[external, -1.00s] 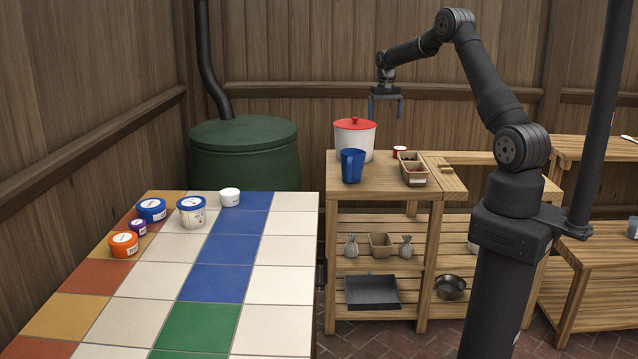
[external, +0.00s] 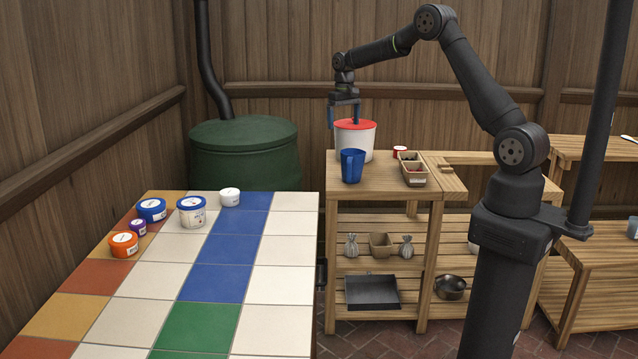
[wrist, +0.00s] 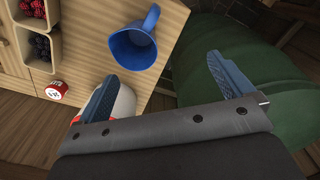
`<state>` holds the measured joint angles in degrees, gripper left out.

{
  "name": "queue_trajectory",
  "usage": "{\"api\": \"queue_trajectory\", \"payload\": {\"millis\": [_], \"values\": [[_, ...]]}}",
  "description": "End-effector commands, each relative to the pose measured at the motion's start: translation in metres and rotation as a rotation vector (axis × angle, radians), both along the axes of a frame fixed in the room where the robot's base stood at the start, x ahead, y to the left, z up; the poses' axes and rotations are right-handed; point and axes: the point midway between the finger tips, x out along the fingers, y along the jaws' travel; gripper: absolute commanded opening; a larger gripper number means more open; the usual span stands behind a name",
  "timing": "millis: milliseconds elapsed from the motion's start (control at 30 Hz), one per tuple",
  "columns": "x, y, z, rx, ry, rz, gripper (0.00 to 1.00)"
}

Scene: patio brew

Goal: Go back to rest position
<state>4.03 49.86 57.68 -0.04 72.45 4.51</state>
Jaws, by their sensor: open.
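My gripper (external: 344,116) is open and empty, with its fingers pointing down. In the external view it appears over the white bucket with a red lid (external: 355,140) on the wooden bench. In the wrist view the two blue fingers (wrist: 167,80) are spread apart, with nothing between them. The bucket (wrist: 126,104) is partly hidden behind the left finger and the gripper body there. A blue pitcher (external: 352,166) stands in front of the bucket. It also shows in the wrist view (wrist: 135,50), apart from the fingers.
A wooden box with compartments (external: 413,170) and a small red-lidded jar (external: 400,150) are on the bench (external: 385,188). A green barrel (external: 245,150) stands left of it. Several tubs, including a blue-lidded one (external: 191,213), sit on the tiled table (external: 270,280), whose front is clear.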

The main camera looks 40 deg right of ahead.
Motion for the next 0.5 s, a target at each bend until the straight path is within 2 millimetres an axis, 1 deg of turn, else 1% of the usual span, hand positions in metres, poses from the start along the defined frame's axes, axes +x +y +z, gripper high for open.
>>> {"api": "queue_trajectory", "payload": {"millis": [33,100,500], "values": [[0.000,0.012,0.000,0.000,0.000,0.023,0.97],[0.000,0.026,0.000,0.000,0.000,0.052,0.97],[-0.006,0.104,0.000,0.000,0.000,0.220,0.97]]}}
